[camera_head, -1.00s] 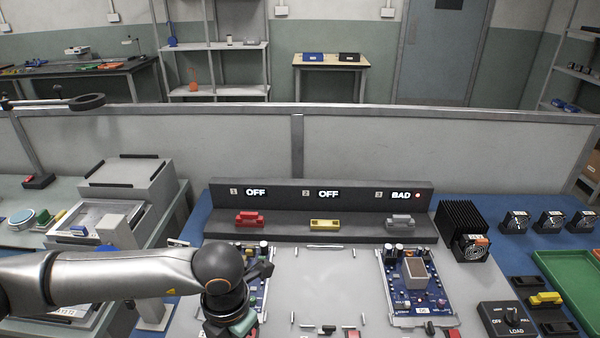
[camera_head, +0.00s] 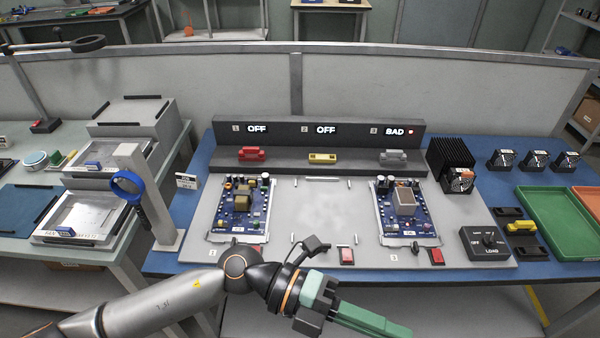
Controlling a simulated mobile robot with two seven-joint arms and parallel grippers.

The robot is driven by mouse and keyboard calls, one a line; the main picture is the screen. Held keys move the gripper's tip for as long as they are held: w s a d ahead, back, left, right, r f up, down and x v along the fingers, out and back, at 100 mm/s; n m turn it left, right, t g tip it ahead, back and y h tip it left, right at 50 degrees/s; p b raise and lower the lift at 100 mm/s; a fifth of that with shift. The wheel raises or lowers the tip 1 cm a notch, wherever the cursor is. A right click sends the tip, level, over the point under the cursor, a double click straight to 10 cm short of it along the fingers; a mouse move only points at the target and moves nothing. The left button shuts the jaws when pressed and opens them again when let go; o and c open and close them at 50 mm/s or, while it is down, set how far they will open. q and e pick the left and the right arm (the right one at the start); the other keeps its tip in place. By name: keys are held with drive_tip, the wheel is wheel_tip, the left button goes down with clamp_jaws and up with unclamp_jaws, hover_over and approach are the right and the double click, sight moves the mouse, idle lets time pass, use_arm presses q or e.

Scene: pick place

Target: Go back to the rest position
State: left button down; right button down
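My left arm comes in from the lower left. My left gripper (camera_head: 372,322) has green fingers that point right and slightly down, in front of the bench's front edge. Its fingers lie close together in this view, and I cannot make out a gap between them or anything held. My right gripper is not in view. Two blue circuit boards lie on the grey test panel: the left board (camera_head: 236,222) and the right board (camera_head: 384,212). The middle slot (camera_head: 325,205) is empty.
The display bar (camera_head: 290,129) reads OFF, OFF and BAD. Red, yellow and grey connectors sit below it. A black heatsink with a fan (camera_head: 450,160), a load box (camera_head: 485,243) and green (camera_head: 540,240) and orange trays stand at right. A blue ring tool (camera_head: 128,186) hangs at left.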

use_arm(q)
drive_tip(key=w+a+r+n+t+h, duration=0.2)
drive_tip(key=w+r+n+t+h, duration=0.35)
drive_tip(key=w+n+t, duration=0.5)
drive_tip(key=w+a+f+n+t+y+p, duration=0.1)
drive_tip(key=w+a+f+n+t+y, duration=0.2)
drive_tip(key=a+f+n+t+y, duration=0.55)
drive_tip(key=w+a+f+n+t+y, duration=0.35)
drive_tip(key=a+f+n, duration=0.2)
drive_tip(key=n, duration=0.55)
drive_tip(key=s+a+f+n+g+y, duration=0.3)
drive_tip(key=s+a+f, duration=0.3)
drive_tip(key=f, duration=0.4)
drive_tip(key=s+a+f+n+g+y, duration=0.4)
drive_tip(key=s+a+f, duration=0.2)
drive_tip(key=s+f, duration=0.2)
wheel_tip(320, 180, down, 2)
drive_tip(key=shift+s+f+p, duration=0.2)
drive_tip(key=shift+s+p, duration=0.05)
drive_tip(key=shift+p, duration=0.1)
drive_tip(key=shift+w+d, duration=0.1)
